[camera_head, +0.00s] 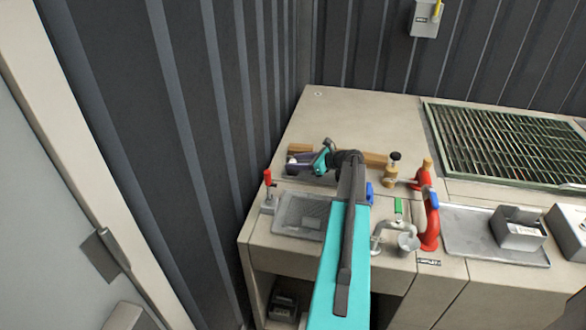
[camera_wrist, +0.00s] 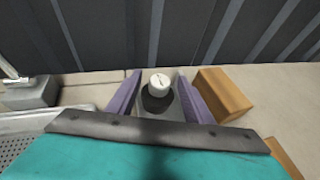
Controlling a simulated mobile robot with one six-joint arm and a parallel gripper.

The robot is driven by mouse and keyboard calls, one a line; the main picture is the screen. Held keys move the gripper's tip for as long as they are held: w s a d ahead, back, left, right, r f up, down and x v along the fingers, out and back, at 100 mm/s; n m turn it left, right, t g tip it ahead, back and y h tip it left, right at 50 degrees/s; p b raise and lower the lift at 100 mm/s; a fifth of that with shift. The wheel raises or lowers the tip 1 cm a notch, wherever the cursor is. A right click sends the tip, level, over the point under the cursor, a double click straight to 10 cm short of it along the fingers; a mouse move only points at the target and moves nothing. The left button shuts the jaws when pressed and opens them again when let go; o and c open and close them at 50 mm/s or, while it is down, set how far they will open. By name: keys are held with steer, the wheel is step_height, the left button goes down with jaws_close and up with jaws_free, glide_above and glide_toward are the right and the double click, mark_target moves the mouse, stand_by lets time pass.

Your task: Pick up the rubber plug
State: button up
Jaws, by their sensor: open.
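My gripper (camera_wrist: 158,90) is open, with its purple fingers apart on either side of a small piece with a pale round top (camera_wrist: 158,83) and a dark, wider lower part. I cannot tell for sure whether this is the rubber plug. The fingers do not visibly close on it. In the head view my gripper (camera_head: 302,164) is low over the bench at its left end, and a small pale spot shows beside it. My teal arm hides part of the bench front.
A wooden block (camera_wrist: 222,94) lies close to the right finger. A grey perforated tray (camera_head: 298,214), a red-topped valve (camera_head: 268,188), a red curved pipe (camera_head: 431,220) and a black-topped brass fitting (camera_head: 391,170) stand nearby. The ribbed wall is close behind. The bench's back left is clear.

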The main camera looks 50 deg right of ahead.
steer(key=shift+c, duration=0.4)
jaws_close()
steer(key=shift+r, duration=0.1)
step_height(320, 180, up, 10)
steer(key=b, duration=0.2)
stand_by(0.6)
stand_by(1.6)
